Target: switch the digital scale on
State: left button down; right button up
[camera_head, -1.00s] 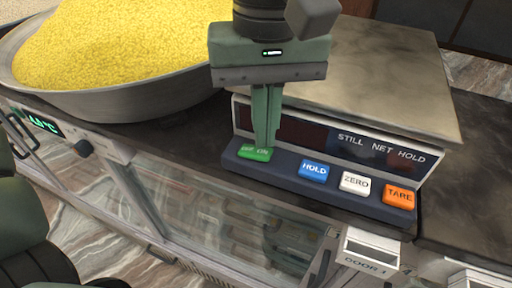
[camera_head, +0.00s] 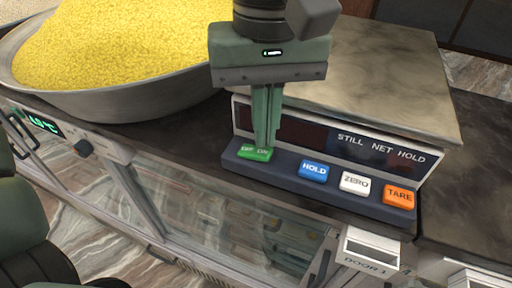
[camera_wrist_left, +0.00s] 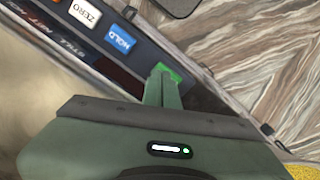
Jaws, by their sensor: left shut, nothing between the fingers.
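The digital scale (camera_head: 435,170) stands on the dark counter, with a wide steel pan on top and a row of buttons along its front. Its display (camera_head: 310,133) is dark, with no lit digits visible; my gripper hides part of it. The green on/off button (camera_head: 253,153) is at the left end of the row and also shows in the left wrist view (camera_wrist_left: 171,74). My left gripper (camera_head: 262,142) is shut and empty, pointing down, with its fingertips at the green button; I cannot tell whether they touch it. My right gripper is not in view.
Blue HOLD (camera_head: 313,169), white ZERO (camera_head: 354,182) and orange TARE (camera_head: 398,195) buttons lie to the right of the green one. A glass-fronted cabinet is below.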

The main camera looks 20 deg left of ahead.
aim_at(264, 152)
pick_arm(q)
jog(key=shift+f+b, duration=0.9)
jog(key=shift+f, duration=0.15)
dwell(0.6)
jog(key=shift+r, duration=0.1)
jog(key=shift+r+p, duration=2.7)
jog(key=shift+r, duration=0.8)
